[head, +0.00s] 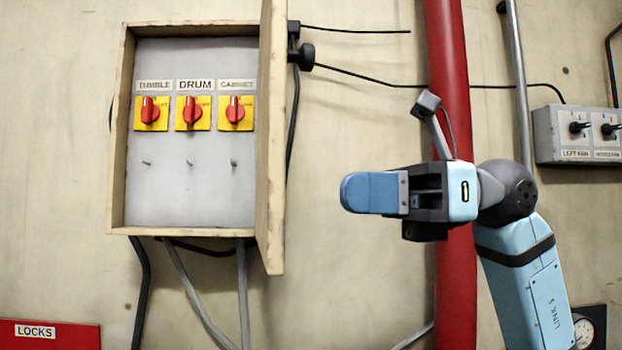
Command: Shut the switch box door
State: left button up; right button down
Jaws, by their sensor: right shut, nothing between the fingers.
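The switch box (117,140) is a wooden-framed box on the wall, left of centre in the head view. Its door (271,140) is hinged on the right side and stands wide open, seen nearly edge-on and pointing out from the wall. Inside are three red rotary switches on yellow plates, the middle one labelled DRUM (192,112). My right gripper (357,193) is to the right of the door, apart from it, with its blue fingers shut and empty, pointing left. My left gripper is not in view.
A red vertical pipe (447,60) runs behind my right arm. A grey fan switch panel (580,135) is at the far right. Black cables (355,75) run along the wall right of the door. A red LOCKS panel (70,338) is at lower left. Space between door and gripper is clear.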

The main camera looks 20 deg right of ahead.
jog(key=a, duration=0.3)
jog(key=a+p, duration=0.1)
jog(key=a, duration=0.1)
jog(key=shift+w+a, duration=0.1)
jog(key=shift+w, duration=0.25)
jog(key=shift+a, duration=0.1)
